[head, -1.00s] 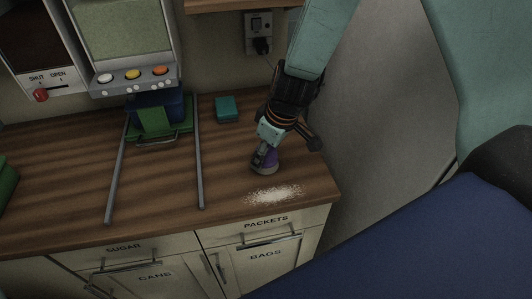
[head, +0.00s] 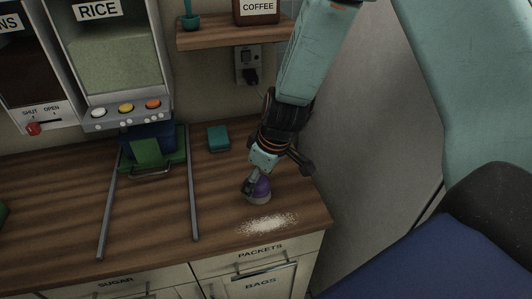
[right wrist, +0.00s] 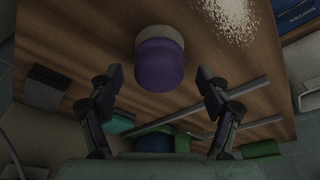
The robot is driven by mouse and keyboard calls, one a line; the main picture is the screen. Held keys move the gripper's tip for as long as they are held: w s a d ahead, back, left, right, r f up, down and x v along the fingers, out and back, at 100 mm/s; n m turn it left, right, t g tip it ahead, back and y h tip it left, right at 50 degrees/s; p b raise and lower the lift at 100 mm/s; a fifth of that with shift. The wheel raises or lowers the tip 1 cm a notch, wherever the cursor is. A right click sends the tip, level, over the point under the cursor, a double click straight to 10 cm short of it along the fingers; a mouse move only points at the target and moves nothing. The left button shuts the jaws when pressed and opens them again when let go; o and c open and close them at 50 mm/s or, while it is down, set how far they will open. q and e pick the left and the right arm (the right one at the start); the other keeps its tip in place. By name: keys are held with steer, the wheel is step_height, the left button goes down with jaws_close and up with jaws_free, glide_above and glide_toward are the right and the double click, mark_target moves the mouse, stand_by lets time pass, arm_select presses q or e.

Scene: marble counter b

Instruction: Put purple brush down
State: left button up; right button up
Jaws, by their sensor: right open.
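The purple brush (head: 260,190) stands on the wooden counter, with a purple top and a pale lower part. In the right wrist view the brush (right wrist: 159,64) sits between and just beyond the two fingers, with a gap on each side. My right gripper (head: 256,184) is open around or just above it; the head view does not show exactly how the fingers stand to it. The right gripper also shows in the right wrist view (right wrist: 160,78). My left gripper is not in view.
White grains (head: 267,224) lie spilled in front of the brush. A teal block (head: 218,138) is behind it to the left. Two grey rails (head: 193,200) run along the counter below the rice dispenser (head: 118,60). The counter's right edge is close.

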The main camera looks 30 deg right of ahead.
mark_target(264, 182)
steer(key=p+v, duration=0.5)
steer(key=v, duration=0.1)
steer(key=shift+s+r, duration=0.1)
steer(key=shift+r, duration=0.1)
arm_select(q)
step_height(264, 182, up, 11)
steer(key=p, duration=0.4)
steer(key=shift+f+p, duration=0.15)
steer(key=shift+p, duration=0.25)
arm_select(e)
steer(key=v, duration=0.4)
steer(key=shift+d, duration=0.1)
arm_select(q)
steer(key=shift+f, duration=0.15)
arm_select(e)
steer(key=shift+f, duration=0.15)
steer(key=b+x, duration=0.2)
steer(key=b, duration=0.1)
steer(key=shift+f, duration=0.25)
steer(key=b+x, duration=0.2)
steer(key=b, duration=0.1)
steer(key=shift+f, duration=0.25)
arm_select(q)
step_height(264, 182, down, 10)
steer(key=b, duration=0.4)
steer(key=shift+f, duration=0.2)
arm_select(e)
steer(key=shift+x, duration=2.65)
